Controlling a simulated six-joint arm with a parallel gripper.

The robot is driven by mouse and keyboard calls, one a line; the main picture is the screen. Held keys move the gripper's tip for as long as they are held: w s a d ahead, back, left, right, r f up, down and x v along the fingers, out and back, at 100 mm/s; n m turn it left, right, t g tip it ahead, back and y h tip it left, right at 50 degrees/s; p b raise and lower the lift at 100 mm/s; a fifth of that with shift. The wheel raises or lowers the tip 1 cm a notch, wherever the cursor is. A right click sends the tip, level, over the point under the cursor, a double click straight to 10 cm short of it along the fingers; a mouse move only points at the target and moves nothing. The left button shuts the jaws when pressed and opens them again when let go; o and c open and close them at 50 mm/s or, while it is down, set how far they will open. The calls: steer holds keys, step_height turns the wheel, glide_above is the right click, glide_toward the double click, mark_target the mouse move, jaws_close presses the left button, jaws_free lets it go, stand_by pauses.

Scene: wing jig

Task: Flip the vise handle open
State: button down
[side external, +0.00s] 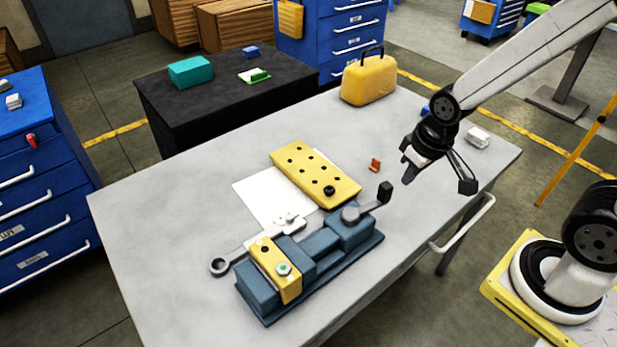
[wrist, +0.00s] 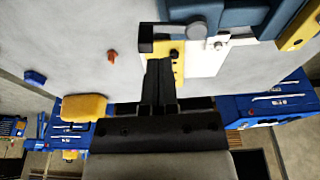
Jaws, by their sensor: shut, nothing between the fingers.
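The blue-grey vise (side external: 325,245) lies on the grey table, with a yellow plate (side external: 275,270) across its left part. Its handle (side external: 369,204) is a grey arm with a black end knob, reaching out from a round pivot toward the upper right. In the wrist view the vise (wrist: 240,18) is at the top, and the handle's black knob (wrist: 146,38) shows near my fingertips. My gripper (side external: 408,173) is shut and empty, above the table to the right of the handle and apart from it. The closed fingers also show in the wrist view (wrist: 160,65).
A yellow plate with holes (side external: 315,175) lies behind the vise, partly over a white sheet (side external: 258,198). A small orange-red piece (side external: 375,165) lies near my gripper. A yellow case (side external: 369,80) stands at the back. The table's left side (side external: 150,220) is clear.

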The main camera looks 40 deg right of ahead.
steer(key=w+d+m+g, duration=0.1)
steer(key=w+d+g, duration=0.1)
steer(key=w, duration=0.6)
steer(key=w+d+m+g, duration=0.1)
steer(key=w+d+g, duration=0.2)
steer(key=w, duration=0.6)
steer(key=shift+w+d+f+g+y, duration=0.25)
steer(key=shift+g+y, duration=0.15)
steer(key=shift+g, duration=0.5)
steer(key=shift+s+f, duration=0.1)
steer(key=s+a+f, duration=0.1)
steer(key=s+f, duration=0.6)
steer(key=f, duration=0.2)
steer(key=shift+s+a, duration=0.25)
